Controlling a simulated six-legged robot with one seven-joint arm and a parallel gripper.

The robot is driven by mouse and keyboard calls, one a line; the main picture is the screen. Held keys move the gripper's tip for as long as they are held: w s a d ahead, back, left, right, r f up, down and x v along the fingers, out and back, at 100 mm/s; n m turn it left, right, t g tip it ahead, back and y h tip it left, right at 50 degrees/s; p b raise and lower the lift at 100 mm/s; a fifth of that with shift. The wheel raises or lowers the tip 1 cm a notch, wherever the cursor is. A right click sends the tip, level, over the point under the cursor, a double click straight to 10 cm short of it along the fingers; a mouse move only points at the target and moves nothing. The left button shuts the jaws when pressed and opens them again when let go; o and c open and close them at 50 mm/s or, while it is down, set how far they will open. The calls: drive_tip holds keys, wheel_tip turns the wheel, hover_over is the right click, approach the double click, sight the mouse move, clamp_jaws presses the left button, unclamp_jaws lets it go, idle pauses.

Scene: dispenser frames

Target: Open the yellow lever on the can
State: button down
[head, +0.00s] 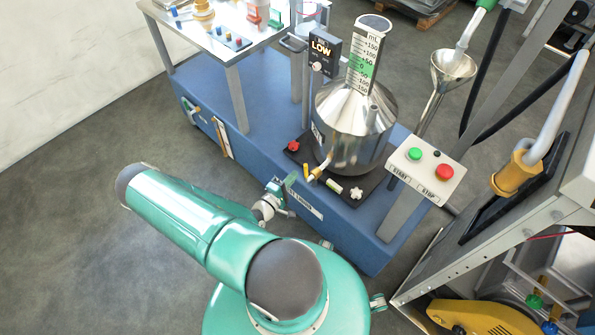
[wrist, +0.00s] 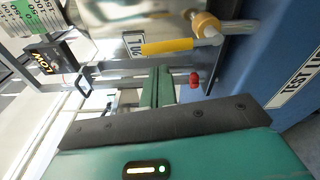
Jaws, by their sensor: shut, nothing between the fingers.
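The metal can (head: 352,125) stands on a dark plate on the blue bench, with a scale on its neck. It also shows at the top of the wrist view (wrist: 120,18). A brass valve (wrist: 206,24) low on the can carries the yellow lever (wrist: 168,46), which shows small in the head view (head: 307,172). My gripper (head: 291,180) is near the valve, on the near side of the bench. In the wrist view its green fingers (wrist: 158,85) are together and empty, just below the lever in the picture, with a seeming gap. Contact is not clear.
A red knob (head: 293,146) and a white knob (head: 356,194) sit on the plate's corners. A start/stop button box (head: 427,168) and a funnel (head: 452,66) stand at the right. The blue bench (head: 225,95) lies beyond my arm. Open floor is at the left.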

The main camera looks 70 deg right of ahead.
drive_tip(key=v, duration=0.9)
drive_tip(key=shift+a, duration=0.25)
drive_tip(key=shift+w, duration=0.1)
